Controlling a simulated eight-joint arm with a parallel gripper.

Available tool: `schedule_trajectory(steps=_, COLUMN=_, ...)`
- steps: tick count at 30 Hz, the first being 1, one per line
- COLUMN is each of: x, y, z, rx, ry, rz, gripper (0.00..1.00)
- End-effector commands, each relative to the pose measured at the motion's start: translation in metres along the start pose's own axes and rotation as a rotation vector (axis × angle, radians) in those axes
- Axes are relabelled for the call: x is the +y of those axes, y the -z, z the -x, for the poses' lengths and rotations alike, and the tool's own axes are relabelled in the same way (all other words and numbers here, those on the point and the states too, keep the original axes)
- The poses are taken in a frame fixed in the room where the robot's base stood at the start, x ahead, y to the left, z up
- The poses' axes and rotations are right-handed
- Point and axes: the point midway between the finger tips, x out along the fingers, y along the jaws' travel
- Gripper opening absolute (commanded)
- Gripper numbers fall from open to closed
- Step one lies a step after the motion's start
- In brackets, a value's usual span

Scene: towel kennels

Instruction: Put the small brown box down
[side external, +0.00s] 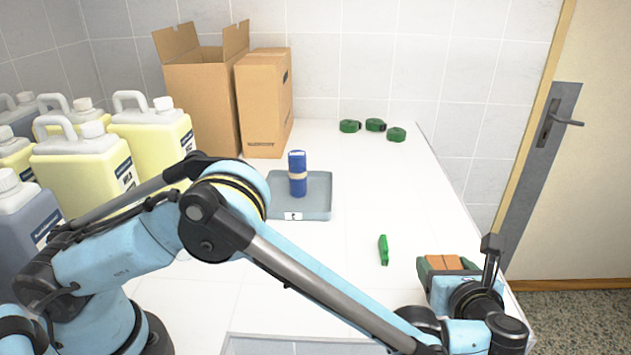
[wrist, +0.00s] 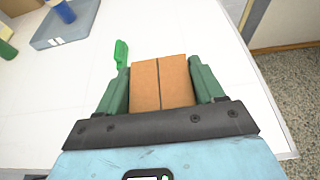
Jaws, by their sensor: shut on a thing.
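The small brown box (wrist: 161,84) is between the two green fingers of my gripper (wrist: 160,80) in the wrist view, with a dark seam down its top. My gripper is shut on it. In the side view the small brown box (side external: 447,262) shows at the right part of the white table, partly hidden by my wrist, with my gripper (side external: 446,263) around it. I cannot tell whether the box touches the table or is held a little above it.
A green brush-like item (side external: 383,249) lies left of my gripper. A grey tray (side external: 318,208) holds a blue roll (side external: 297,174). Green rolls (side external: 375,125) and large cartons (side external: 264,103) stand at the back, yellow jugs (side external: 152,143) at left. The table's right edge (side external: 462,195) is close.

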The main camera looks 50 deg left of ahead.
Motion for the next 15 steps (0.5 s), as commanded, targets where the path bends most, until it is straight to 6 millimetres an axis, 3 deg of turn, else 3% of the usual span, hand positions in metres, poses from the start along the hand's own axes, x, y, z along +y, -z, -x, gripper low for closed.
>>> schedule_trajectory(steps=7, x=0.000, y=0.029, z=-0.012, rx=0.000, ry=0.001, rz=0.000, gripper=0.38)
schedule_trajectory(steps=15, x=0.000, y=0.035, z=-0.014, rx=0.000, ry=0.001, rz=0.000, gripper=0.38)
